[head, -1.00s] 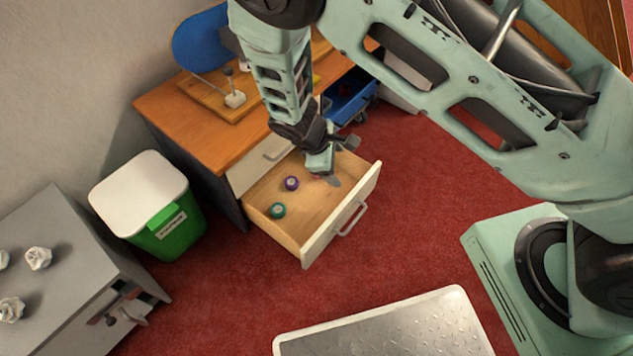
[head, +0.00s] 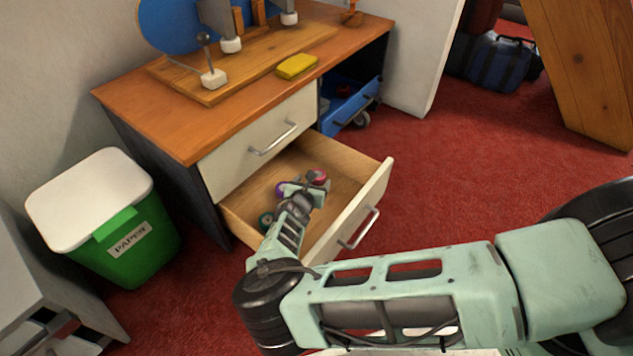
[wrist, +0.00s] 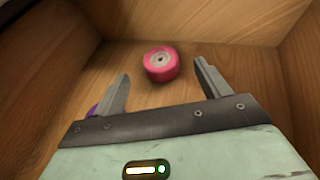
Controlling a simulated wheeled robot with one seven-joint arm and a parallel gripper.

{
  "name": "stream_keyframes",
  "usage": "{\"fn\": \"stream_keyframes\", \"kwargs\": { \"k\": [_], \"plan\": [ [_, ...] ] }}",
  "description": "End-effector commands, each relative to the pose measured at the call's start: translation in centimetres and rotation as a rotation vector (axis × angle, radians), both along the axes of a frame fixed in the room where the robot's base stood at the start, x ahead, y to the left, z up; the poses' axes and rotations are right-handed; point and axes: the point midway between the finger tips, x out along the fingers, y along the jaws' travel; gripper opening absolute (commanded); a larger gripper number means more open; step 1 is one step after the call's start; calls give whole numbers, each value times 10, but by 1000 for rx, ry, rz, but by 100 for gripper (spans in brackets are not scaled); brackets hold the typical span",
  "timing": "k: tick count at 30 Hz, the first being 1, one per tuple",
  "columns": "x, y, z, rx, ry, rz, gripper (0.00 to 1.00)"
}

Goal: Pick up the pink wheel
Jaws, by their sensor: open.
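The pink wheel (wrist: 161,64) lies in the open wooden drawer (head: 349,190), flat side up, close to a drawer wall. In the wrist view my gripper (wrist: 162,85) is open, one finger to each side of the wheel's line. The wheel is ahead of the fingertips, and nothing is held. A purple wheel (head: 281,188) is partly hidden beside my gripper; a bit of purple (wrist: 93,110) shows behind the left finger. A teal wheel (head: 265,221) lies near the drawer's left side, partly covered by my arm.
The drawer walls stand close around my gripper. Above is a closed drawer (head: 262,135) and a wooden bench top (head: 190,140) with a yellow block (head: 297,66). A green paper bin (head: 135,245) stands left.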

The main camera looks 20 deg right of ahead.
Motion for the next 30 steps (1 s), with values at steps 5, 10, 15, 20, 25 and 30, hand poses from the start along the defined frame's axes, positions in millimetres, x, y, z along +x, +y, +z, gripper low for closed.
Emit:
{"fn": "stream_keyframes", "kwargs": {
  "k": [5, 10, 15, 20, 25, 30],
  "plan": [
    [14, -10, -10, 1, 0, -4, 75],
    [27, -18, -20, 2, -1, -7, 75],
    [44, -27, -27, 4, -1, -6, 75],
    [52, -33, -28, 3, -1, -5, 75],
    [53, -33, -27, 3, -1, -4, 75],
    [53, -33, -27, 3, -1, -4, 45]
  ]
}}
